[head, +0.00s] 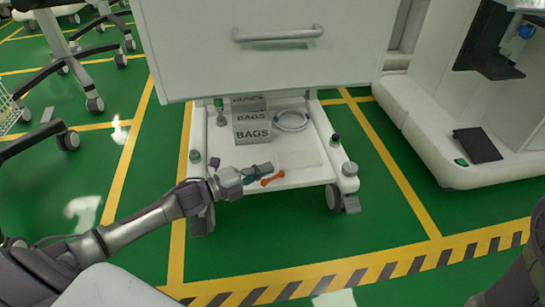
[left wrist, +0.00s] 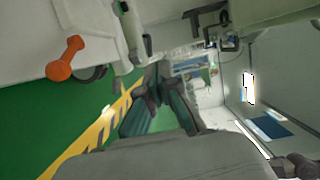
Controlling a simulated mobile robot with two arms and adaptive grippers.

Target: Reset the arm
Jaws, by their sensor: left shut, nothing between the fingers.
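My left gripper (head: 262,171) reaches over the front left part of a cart's low white shelf (head: 300,178). It is shut and empty. Its dark teal fingers also show in the left wrist view (left wrist: 155,88), close together at the tips. An orange object (head: 272,180) with rounded ends lies on the shelf close to the fingertips in the head view. It also shows in the left wrist view (left wrist: 64,58), to the left of the fingers and apart from them. My right gripper is out of view.
Boxes marked BAGS (head: 252,130) and a coiled pale tube (head: 292,120) stand further back on the shelf. A white drawer front (head: 275,65) with a handle hangs above. The green floor in front, with yellow lines, is clear. A white machine base (head: 440,145) stands right.

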